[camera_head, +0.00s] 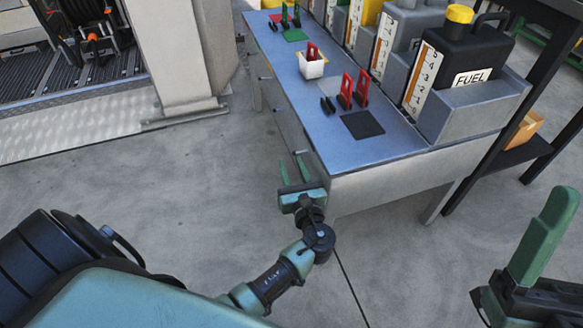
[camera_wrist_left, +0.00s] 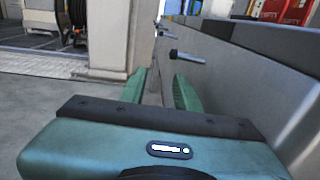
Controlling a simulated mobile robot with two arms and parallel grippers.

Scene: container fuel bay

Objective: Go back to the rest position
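My left gripper (camera_head: 294,168) is open and empty, low beside the left front corner of the blue-topped bench (camera_head: 378,147). In the left wrist view, its two green fingers (camera_wrist_left: 160,88) stand apart with nothing between them, and the bench's grey side runs close along the right. My right gripper (camera_head: 545,235) is partly cut off at the right edge of the head view. One green finger shows pointing up; whether it is open or shut is unclear.
The bench holds red clips (camera_head: 353,90), a white cup (camera_head: 311,67) and a dark square (camera_head: 362,124). A black fuel can (camera_head: 468,55) stands at its right. Drawer handles (camera_wrist_left: 168,35) stick out from its side. Concrete floor (camera_head: 190,170) left of the bench is clear.

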